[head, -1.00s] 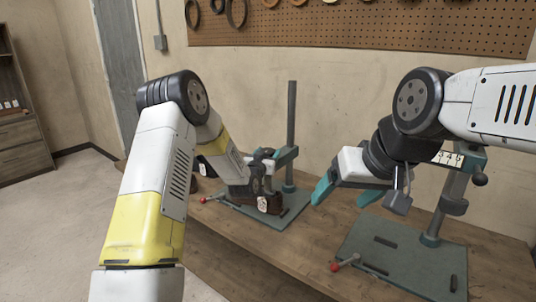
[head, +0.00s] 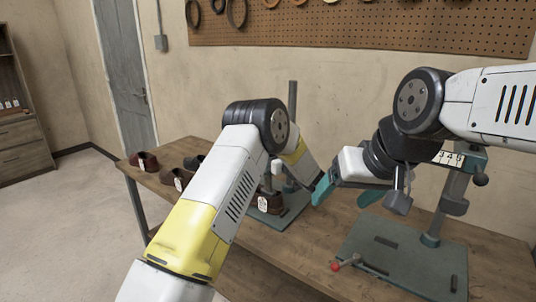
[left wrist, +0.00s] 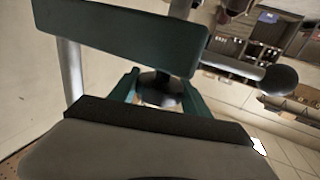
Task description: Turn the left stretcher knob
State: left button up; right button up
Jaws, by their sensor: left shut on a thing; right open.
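The left stretcher (head: 292,100) stands mid-table, a grey post on a teal base plate, with a tagged brown shoe at it. My left arm covers much of it in the head view and hides the knob there. In the left wrist view, the green fingers of my left gripper (left wrist: 160,98) are on either side of a dark round knob (left wrist: 160,80) and shut on it, below a dark green block (left wrist: 120,35). My right gripper (head: 345,192), with teal fingertips, is open and empty between the two stretchers, above the table.
A second stretcher (head: 400,260) stands at the right with a red-tipped lever at its base. Brown shoes (head: 143,161) lie at the table's left end. A black ball (left wrist: 278,80) on a rod is beside the left gripper. The pegboard wall (head: 370,30) is behind.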

pick_arm(q)
jog(key=shift+n+g+y, duration=0.9)
jog(key=shift+y, duration=0.5)
jog(key=o, duration=1.4)
jog(key=shift+v, duration=3.9)
jog(key=shift+d+r, duration=0.1)
jog(key=shift+r, duration=0.05)
